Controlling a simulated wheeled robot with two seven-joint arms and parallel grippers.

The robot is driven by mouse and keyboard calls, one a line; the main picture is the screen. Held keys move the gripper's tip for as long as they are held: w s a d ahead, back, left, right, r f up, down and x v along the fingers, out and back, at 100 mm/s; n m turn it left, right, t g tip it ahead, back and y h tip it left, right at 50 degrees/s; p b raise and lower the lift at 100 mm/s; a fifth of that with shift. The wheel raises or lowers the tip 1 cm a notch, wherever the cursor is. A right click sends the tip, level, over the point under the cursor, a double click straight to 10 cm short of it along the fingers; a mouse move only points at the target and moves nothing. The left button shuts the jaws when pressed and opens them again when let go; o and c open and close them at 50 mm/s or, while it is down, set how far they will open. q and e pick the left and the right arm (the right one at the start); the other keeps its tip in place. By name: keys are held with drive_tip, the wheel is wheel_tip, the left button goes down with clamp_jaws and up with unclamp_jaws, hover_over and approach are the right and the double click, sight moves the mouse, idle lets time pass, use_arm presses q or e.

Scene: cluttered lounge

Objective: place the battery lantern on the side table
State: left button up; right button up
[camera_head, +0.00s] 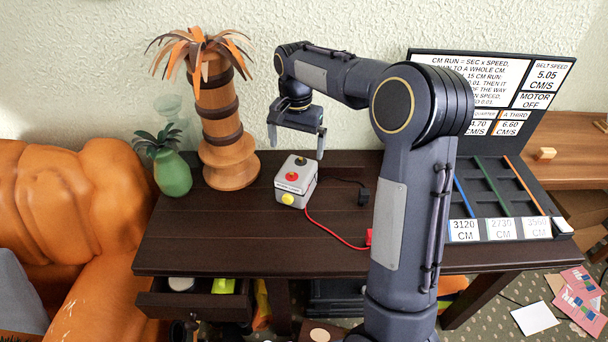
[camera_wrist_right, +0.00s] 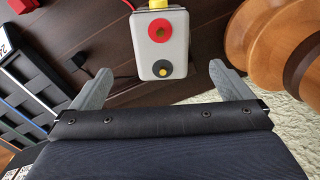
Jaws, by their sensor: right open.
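A small grey-white box (camera_head: 297,178) stands on the dark wooden table (camera_head: 200,255). It has a red and a black knob on top, and a yellow round part on its front. I cannot tell whether it is the battery lantern; nothing else in view plainly looks like one. My right gripper (camera_head: 297,147) is open and empty above the box, fingers pointing down. In the right wrist view the box (camera_wrist_right: 162,52) shows between and beyond the open fingers (camera_wrist_right: 160,70). My left gripper is not in view.
A wooden palm-shaped ornament (camera_head: 228,140) and a green pineapple-shaped vase (camera_head: 172,172) stand left of the box. Red and black leads (camera_head: 335,233) run right from it. A display stand (camera_head: 490,90) with a slotted rack fills the right side. The table's front left is clear; a drawer (camera_head: 195,300) hangs open below.

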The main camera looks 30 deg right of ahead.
drive_tip(key=s+a+r+n+t+y+p, duration=0.1)
drive_tip(key=s+a+n, duration=0.2)
drive_tip(key=s, duration=0.6)
drive_tip(key=s+a+r+n+t+y+p, duration=0.1)
drive_tip(key=s+a+n+t, duration=0.1)
drive_tip(key=s, duration=0.8)
drive_tip(key=s+a+r+n+t+y+p, duration=0.1)
drive_tip(key=s+a+n, duration=0.3)
drive_tip(key=s, duration=0.5)
drive_tip(key=shift+s+a+r+t+y+p, duration=0.4)
drive_tip(key=shift+a+t, duration=0.3)
drive_tip(key=shift+a, duration=0.55)
drive_tip(key=shift+w, duration=0.1)
